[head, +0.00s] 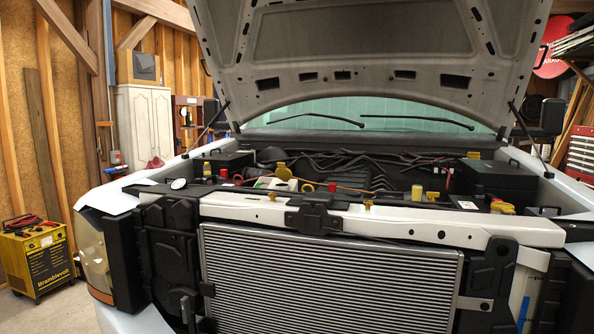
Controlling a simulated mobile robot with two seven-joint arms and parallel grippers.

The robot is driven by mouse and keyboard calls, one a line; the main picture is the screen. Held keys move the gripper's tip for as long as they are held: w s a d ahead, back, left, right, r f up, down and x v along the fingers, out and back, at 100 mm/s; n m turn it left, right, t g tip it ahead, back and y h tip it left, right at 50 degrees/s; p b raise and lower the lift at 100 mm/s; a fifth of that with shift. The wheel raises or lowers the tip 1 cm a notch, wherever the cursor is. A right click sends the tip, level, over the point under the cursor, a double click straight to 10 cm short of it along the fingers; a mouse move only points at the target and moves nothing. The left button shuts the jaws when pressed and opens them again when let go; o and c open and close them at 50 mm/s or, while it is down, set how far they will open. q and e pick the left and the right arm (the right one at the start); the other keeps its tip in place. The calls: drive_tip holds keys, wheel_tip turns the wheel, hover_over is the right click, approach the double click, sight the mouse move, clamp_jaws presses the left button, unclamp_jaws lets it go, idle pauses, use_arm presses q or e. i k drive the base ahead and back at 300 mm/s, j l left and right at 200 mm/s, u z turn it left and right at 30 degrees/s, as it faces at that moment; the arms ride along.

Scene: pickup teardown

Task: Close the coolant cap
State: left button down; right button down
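The truck's engine bay (350,180) is open under the raised hood, and no label tells me which cap is the coolant cap. A yellow cap (283,172) sits tilted just above a pale container (275,185) left of the middle; I cannot tell whether it is seated or open. Another yellow cap (417,192) stands upright right of the middle. A yellow piece (502,207) lies at the right. Small red caps show at the left (223,173) and near the middle (332,187). Neither of my grippers is in view.
The white front crossmember (400,222) and the radiator (330,280) lie between me and the bay. The hood (370,50) hangs over it, with a prop rod (530,132) at the right. A yellow charger (38,262) stands on the floor at the left.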

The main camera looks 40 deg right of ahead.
sight(283, 173)
drive_tip(key=i+j+z, duration=0.25)
drive_tip(key=z, duration=0.25)
drive_tip(key=i+j+z, duration=0.15)
drive_tip(key=j+z, duration=0.35)
drive_tip(key=i+j+z, duration=0.1)
drive_tip(key=j, duration=0.2)
drive_tip(key=i+j+z, duration=0.1)
drive_tip(key=j, duration=0.2)
drive_tip(key=i+j+z, duration=0.1)
drive_tip(key=j, duration=0.25)
